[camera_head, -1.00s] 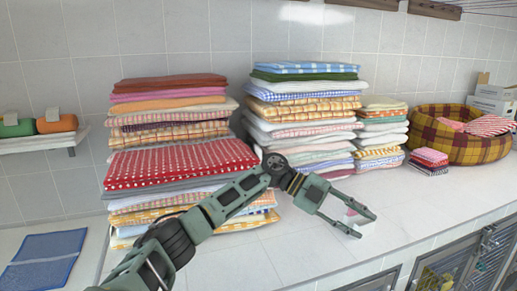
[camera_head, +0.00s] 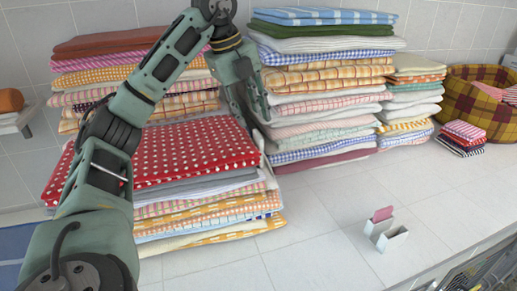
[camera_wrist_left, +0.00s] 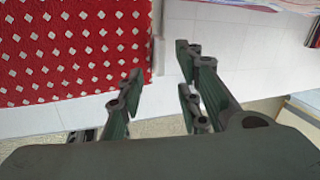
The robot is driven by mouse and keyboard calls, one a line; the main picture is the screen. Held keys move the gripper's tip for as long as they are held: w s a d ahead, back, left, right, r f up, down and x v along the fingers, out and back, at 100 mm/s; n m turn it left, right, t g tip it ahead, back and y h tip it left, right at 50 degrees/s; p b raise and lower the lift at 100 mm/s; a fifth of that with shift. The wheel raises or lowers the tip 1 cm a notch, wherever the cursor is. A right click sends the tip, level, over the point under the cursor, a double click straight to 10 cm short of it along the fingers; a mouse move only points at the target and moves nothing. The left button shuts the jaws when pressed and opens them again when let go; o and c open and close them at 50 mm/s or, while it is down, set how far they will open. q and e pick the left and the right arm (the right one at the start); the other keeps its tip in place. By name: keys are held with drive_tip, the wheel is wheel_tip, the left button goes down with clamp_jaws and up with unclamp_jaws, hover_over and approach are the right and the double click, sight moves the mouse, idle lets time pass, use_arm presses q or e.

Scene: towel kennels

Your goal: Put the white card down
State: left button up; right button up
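The white card (camera_head: 261,141) is a small pale upright piece at the right edge of the red dotted towel (camera_head: 190,153), just below my left fingertips. In the left wrist view the card (camera_wrist_left: 158,56) shows beyond the gap between the fingers, beside the red cloth. My left gripper (camera_head: 256,118) reaches down over the towel stack's right edge. In the wrist view its fingers (camera_wrist_left: 160,75) are apart with nothing gripped between them. I cannot tell whether the card's lower end rests on the stack or the counter. My right gripper is not in view.
A small white holder (camera_head: 390,241) with a pink card (camera_head: 383,214) stands on the counter at right. Tall towel stacks (camera_head: 320,85) stand behind, close to my left gripper. A yellow plaid basket (camera_head: 470,105) is at far right. The front counter (camera_head: 310,250) is clear.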

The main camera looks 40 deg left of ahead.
sight(257, 134)
use_arm(q)
drive_tip(key=shift+w+f, duration=0.1)
drive_tip(key=shift+f, duration=0.45)
drive_tip(key=p+x, duration=0.1)
drive_tip(key=x, duration=0.2)
drive_tip(key=shift+w+a+f, duration=0.1)
drive_tip(key=shift+w+f, duration=0.1)
drive_tip(key=shift+f, duration=0.3)
drive_tip(key=shift+w, duration=0.1)
drive_tip(key=c, duration=0.6)
drive_tip(key=shift+c, duration=0.8)
clamp_jaws()
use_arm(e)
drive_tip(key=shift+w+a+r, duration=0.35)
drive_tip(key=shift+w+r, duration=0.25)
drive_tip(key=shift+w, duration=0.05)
